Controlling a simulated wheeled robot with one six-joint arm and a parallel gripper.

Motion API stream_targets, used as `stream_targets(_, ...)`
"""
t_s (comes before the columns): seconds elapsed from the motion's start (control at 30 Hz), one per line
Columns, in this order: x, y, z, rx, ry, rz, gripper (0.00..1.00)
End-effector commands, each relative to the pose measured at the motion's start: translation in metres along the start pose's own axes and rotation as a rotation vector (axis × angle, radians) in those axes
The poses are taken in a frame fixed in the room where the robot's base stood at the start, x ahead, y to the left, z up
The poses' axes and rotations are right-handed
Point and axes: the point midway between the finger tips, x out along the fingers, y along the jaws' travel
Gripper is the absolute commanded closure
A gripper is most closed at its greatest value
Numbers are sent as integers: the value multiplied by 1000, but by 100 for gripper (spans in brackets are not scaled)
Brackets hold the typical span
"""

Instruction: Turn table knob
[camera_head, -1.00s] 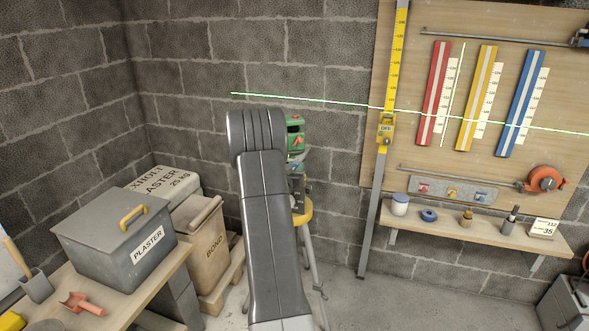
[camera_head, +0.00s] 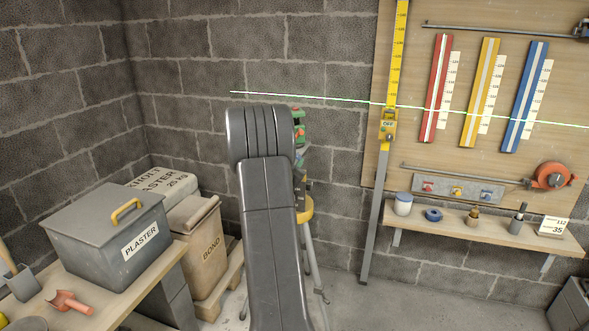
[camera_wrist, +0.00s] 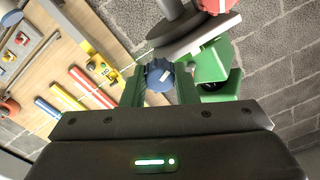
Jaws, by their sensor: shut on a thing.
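A blue ribbed knob (camera_wrist: 160,74) with a white mark shows in the wrist view. My gripper (camera_wrist: 160,88) is shut on it, one green finger on each side. A grey round plate (camera_wrist: 190,35) and a green instrument body (camera_wrist: 212,62) are just beyond the knob. In the head view the green laser instrument (camera_head: 299,125) stands on a yellow-topped tripod (camera_head: 306,208), mostly hidden behind my arm. The knob and gripper are hidden there. A bright laser line (camera_head: 330,98) crosses the wall and board, sloping down to the right. The red strip (camera_head: 436,90) has a bright centre line.
The board also holds a yellow strip (camera_head: 479,92), a blue strip (camera_head: 524,98) and a yellow upright staff (camera_head: 391,60). A shelf (camera_head: 480,235) with small items is below. A plaster box (camera_head: 105,230) and bond bag (camera_head: 200,255) stand at left.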

Motion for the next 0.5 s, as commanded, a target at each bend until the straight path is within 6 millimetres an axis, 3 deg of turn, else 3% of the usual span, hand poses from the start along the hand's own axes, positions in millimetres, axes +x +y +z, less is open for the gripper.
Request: stream_targets(0.5,0,0,1,141,-3,1,96)
